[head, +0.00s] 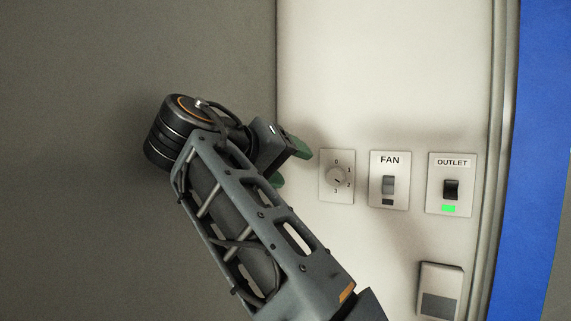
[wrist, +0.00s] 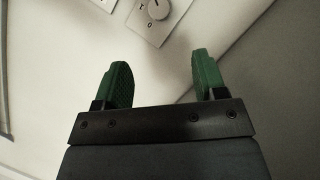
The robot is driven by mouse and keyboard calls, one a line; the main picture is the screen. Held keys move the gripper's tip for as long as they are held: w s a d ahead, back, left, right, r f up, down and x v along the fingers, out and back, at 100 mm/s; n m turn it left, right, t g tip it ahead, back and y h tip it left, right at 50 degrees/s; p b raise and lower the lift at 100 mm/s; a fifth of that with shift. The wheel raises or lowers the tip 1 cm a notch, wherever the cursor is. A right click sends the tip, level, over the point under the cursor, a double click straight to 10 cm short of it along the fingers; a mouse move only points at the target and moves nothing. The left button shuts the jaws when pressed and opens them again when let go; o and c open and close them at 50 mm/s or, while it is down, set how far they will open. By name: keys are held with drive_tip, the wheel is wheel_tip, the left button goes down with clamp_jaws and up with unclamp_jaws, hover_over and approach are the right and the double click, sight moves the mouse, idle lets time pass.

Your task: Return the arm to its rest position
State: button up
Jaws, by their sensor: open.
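My gripper (head: 288,163) is at the end of my arm, left of the rotary dial plate (head: 337,190) in the head view. Its green fingers are apart and empty in the wrist view (wrist: 160,82), with pale wall surface beyond them. The dial plate also shows at the top of the wrist view (wrist: 158,14), beyond the fingertips and apart from them.
A FAN switch (head: 389,185) and an OUTLET switch (head: 451,190) with a lit green light (head: 449,209) sit right of the dial. A box with a dark lower face (head: 439,290) is below them. A blue strip (head: 540,120) runs along the right. The left is plain grey.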

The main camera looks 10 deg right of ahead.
drive_tip(key=w+d+f+n+g+y, duration=0.1)
drive_tip(key=d+f+n+y, duration=0.2)
drive_tip(key=f, duration=0.5)
drive_tip(key=d+f+n+g+y, duration=0.1)
drive_tip(key=d+f+y, duration=0.1)
drive_tip(key=d+f, duration=0.5)
drive_tip(key=s+f+m+g+y, duration=0.1)
drive_tip(key=s+f, duration=0.3)
drive_tip(key=f, duration=0.5)
drive_tip(key=s+f+m+g+y, duration=0.1)
drive_tip(key=s+f+y, duration=0.2)
drive_tip(key=f, duration=0.6)
drive_tip(key=s+f+m+y, duration=0.1)
drive_tip(key=s+f+y, duration=0.1)
drive_tip(key=s+f, duration=0.3)
wheel_tip(320, 180, down, 4)
drive_tip(key=shift+s+d+f+m+g, duration=0.25)
drive_tip(key=shift+s+d+m+g, duration=0.05)
drive_tip(key=shift+s+g, duration=0.1)
drive_tip(key=shift+c, duration=0.5)
